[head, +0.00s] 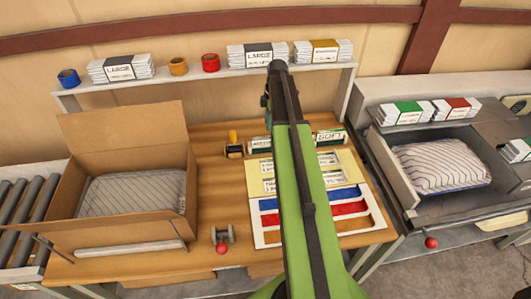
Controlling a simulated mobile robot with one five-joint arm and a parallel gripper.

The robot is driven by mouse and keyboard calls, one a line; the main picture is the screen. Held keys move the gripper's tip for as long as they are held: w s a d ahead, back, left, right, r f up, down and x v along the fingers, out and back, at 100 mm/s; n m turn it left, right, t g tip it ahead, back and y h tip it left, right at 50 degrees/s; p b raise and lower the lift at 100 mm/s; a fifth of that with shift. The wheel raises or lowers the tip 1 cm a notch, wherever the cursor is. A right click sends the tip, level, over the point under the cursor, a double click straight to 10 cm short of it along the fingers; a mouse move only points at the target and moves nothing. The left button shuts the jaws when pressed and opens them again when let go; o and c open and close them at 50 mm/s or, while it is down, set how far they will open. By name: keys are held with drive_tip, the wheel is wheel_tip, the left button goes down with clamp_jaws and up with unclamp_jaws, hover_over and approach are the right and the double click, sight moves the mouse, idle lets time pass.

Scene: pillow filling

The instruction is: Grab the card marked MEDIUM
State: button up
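My green arm reaches up the middle of the head view, and its dark far end (278,68) overlaps the shelf. I cannot make out the gripper's fingers or whether they hold anything. A card reading SOFT (330,137) stands at the back of the wooden table. Another label (260,146) stands left of my arm, its text too small to read. Pale cards lie in a cream holder (255,190) on both sides of my arm; their print is not clearly readable. I cannot pick out the word MEDIUM. My arm hides the middle of these cards.
An open cardboard box (120,230) with a striped pillow (130,195) stands left. A tray (265,238) with blue and red strips lies beside my arm. The shelf (210,77) holds tape rolls and LARGE packs (121,70). Another striped pillow (440,165) lies right.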

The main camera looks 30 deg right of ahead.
sight(266, 143)
drive_tip(key=f+b, duration=0.4)
drive_tip(key=f, duration=0.1)
drive_tip(key=a+f+b, duration=0.1)
drive_tip(key=f+b, duration=0.1)
drive_tip(key=shift+f, duration=0.4)
drive_tip(key=shift+r, duration=0.15)
clamp_jaws()
idle(0.9)
